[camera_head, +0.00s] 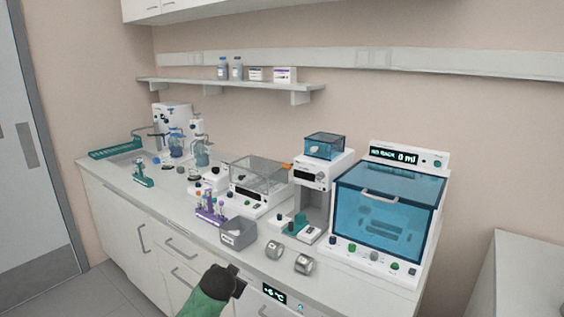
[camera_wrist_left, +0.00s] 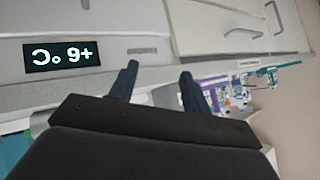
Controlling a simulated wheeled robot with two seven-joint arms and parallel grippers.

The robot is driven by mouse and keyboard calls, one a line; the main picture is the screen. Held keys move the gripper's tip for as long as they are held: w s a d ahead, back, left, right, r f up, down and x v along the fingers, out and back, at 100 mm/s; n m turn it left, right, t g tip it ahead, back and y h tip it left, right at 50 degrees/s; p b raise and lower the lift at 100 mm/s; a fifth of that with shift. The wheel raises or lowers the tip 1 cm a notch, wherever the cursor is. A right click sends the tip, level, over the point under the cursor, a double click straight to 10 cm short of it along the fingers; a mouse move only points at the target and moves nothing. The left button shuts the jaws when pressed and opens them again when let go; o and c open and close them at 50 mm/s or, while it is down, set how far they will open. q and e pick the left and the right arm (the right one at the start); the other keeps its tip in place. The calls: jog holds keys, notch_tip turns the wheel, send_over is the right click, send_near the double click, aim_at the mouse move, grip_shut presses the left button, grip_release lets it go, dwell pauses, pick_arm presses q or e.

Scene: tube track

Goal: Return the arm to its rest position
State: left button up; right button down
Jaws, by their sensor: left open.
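My left arm (camera_head: 208,297), green with a black wrist, comes in at the bottom middle of the head view. My left gripper (camera_head: 238,279) is in front of the counter's front edge, beside the lit temperature display (camera_head: 273,294). In the left wrist view the two dark fingers of my left gripper (camera_wrist_left: 158,76) stand apart with nothing between them. The display (camera_wrist_left: 57,55) shows upside down at the left of that view. My right gripper is not in view.
The white counter (camera_head: 262,219) carries a purple tube rack (camera_head: 211,208), a grey bin (camera_head: 238,234), two small round grey items and a large blue-lidded machine (camera_head: 385,210). White cabinet fronts (camera_head: 140,236) lie below. The floor (camera_head: 110,288) at the lower left is clear.

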pick_arm(q)
jog(key=s+f+n+g, duration=0.1)
jog(key=s+f+g, duration=0.2)
jog(key=s+f, duration=0.9)
jog(key=s+f+n+g, duration=0.1)
jog(key=s+f+g, duration=0.2)
jog(key=s+f, duration=0.9)
jog(key=s+f+n+g+h, duration=0.1)
jog(key=s+f+g, duration=0.1)
jog(key=s+f, duration=1)
jog(key=s, duration=1.1)
jog(key=shift+s+f+n+g, duration=0.3)
jog(key=shift+f+n+g, duration=0.1)
jog(key=shift+w+a, duration=0.1)
jog(key=shift+a, duration=0.05)
